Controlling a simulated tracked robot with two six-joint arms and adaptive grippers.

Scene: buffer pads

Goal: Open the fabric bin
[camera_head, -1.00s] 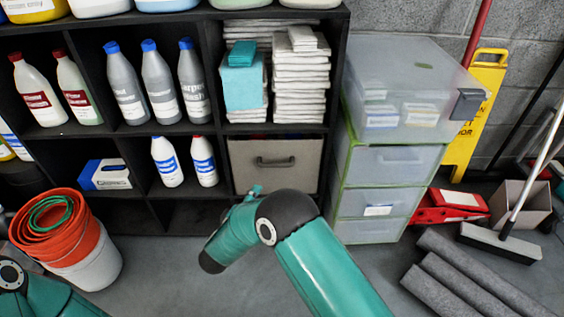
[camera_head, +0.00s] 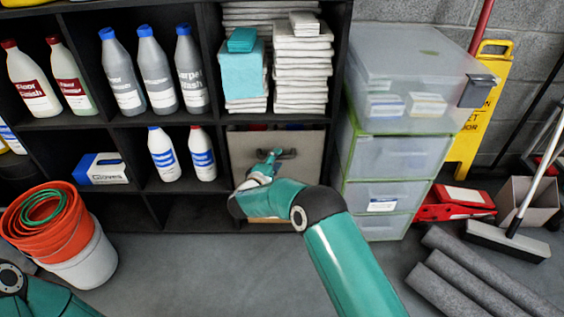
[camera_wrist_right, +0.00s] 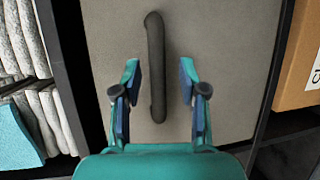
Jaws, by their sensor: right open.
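The fabric bin (camera_head: 305,150) is a beige-grey box with a dark handle (camera_head: 287,154), seated in a lower cubby of the black shelf. My right gripper (camera_head: 276,153) is in front of the bin's face at the handle. In the right wrist view, the bin's face (camera_wrist_right: 215,55) fills the middle, and the handle (camera_wrist_right: 156,65) runs upright in the picture. The right gripper (camera_wrist_right: 158,85) is open there, with one blue-padded finger on each side of the handle's lower part. I cannot tell whether a finger touches it. My left gripper is out of view; only part of that arm shows.
The black shelf (camera_head: 215,125) holds bottles, folded towels (camera_head: 303,70) and a glove box (camera_head: 103,168). Clear plastic drawers (camera_head: 400,157) stand close right of the bin. Orange and white buckets (camera_head: 85,262) stand left, grey rolls (camera_head: 450,285) right. Floor before the shelf is open.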

